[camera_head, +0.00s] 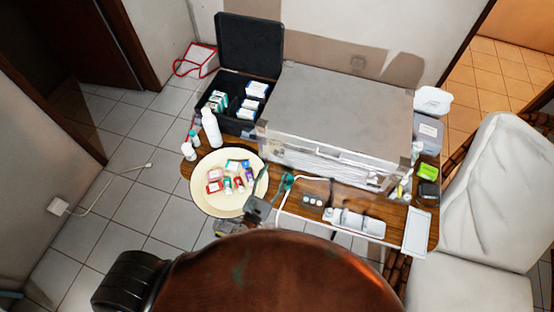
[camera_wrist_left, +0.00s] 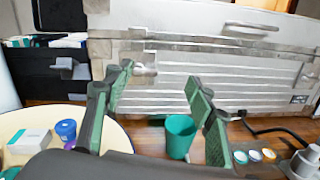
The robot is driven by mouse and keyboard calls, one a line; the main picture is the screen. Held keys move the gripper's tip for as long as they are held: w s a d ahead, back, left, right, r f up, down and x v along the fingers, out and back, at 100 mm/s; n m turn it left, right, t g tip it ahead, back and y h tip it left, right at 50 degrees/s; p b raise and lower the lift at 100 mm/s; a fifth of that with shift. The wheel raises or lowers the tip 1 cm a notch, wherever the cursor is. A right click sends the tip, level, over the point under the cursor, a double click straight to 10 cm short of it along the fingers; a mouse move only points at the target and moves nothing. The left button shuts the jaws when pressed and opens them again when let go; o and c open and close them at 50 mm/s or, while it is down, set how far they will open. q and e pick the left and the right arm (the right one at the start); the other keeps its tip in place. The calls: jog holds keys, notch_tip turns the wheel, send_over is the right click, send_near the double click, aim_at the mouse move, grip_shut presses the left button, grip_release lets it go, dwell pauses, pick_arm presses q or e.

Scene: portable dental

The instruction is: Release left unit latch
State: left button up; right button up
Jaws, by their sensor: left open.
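The unit is a silver metal case (camera_head: 340,105) on the wooden table. In the left wrist view its ribbed front (camera_wrist_left: 225,80) faces me. The left unit latch (camera_wrist_left: 144,70) is a small metal fitting near the left end of the front, just under the lid edge. It shows between my fingers, nearer the left one. Whether it is fastened I cannot tell. My left gripper (camera_wrist_left: 158,76) is open and empty, its green-padded fingers pointing at the case front. In the head view my left gripper (camera_head: 272,186) is small, in front of the case's left part. My right gripper is not visible.
A teal cup (camera_wrist_left: 180,136) stands below my fingers, close to the right one. A cream round tray (camera_head: 208,203) with small containers lies to the left. An open black case (camera_head: 238,118) and a white bottle (camera_head: 211,128) stand behind it. A white chair (camera_head: 490,200) is at right.

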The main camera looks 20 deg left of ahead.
aim_at(278, 156)
pick_arm(q)
jog(key=w+n, duration=0.1)
jog(key=w, duration=0.1)
jog(key=w+f+n+y, duration=0.1)
jog(key=w, duration=0.2)
jog(key=w+a+n+p, duration=0.1)
jog(key=w, duration=0.2)
jog(key=shift+f+y, duration=0.3)
jog(key=shift+f, duration=0.1)
jog(key=c, duration=1.2)
